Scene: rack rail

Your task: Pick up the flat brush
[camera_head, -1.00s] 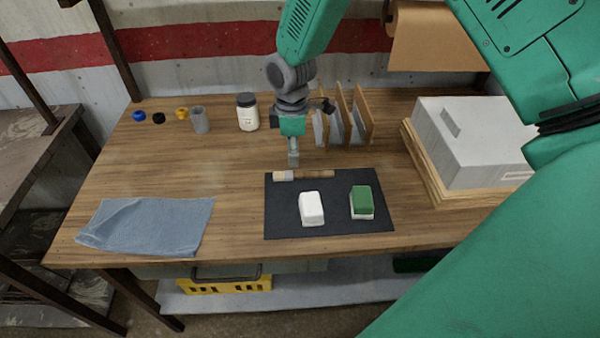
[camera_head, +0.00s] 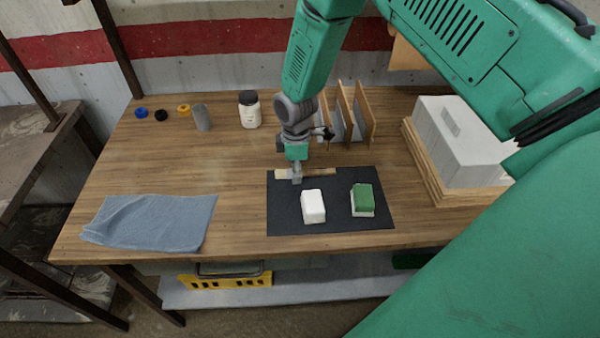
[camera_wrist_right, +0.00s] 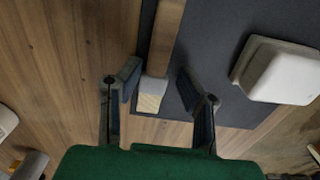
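The flat brush (camera_head: 318,172) lies along the far edge of a dark mat (camera_head: 285,215), its wooden handle to the right and its pale bristle end to the left. My right gripper (camera_head: 296,177) is low over the bristle end in the head view. In the right wrist view the gripper (camera_wrist_right: 158,90) is open, with one finger on each side of the brush (camera_wrist_right: 160,62), near its ferrule and pale bristles. The fingers look apart from the brush; their exact height above the mat is hard to tell. My left gripper does not show.
A white block (camera_head: 313,206) and a green-topped block (camera_head: 362,199) sit on the mat. Wooden dividers (camera_head: 346,112) stand behind, close to my right arm. A grey box (camera_head: 455,140) is at right, a blue cloth (camera_head: 150,222) at left. The table's left middle is clear.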

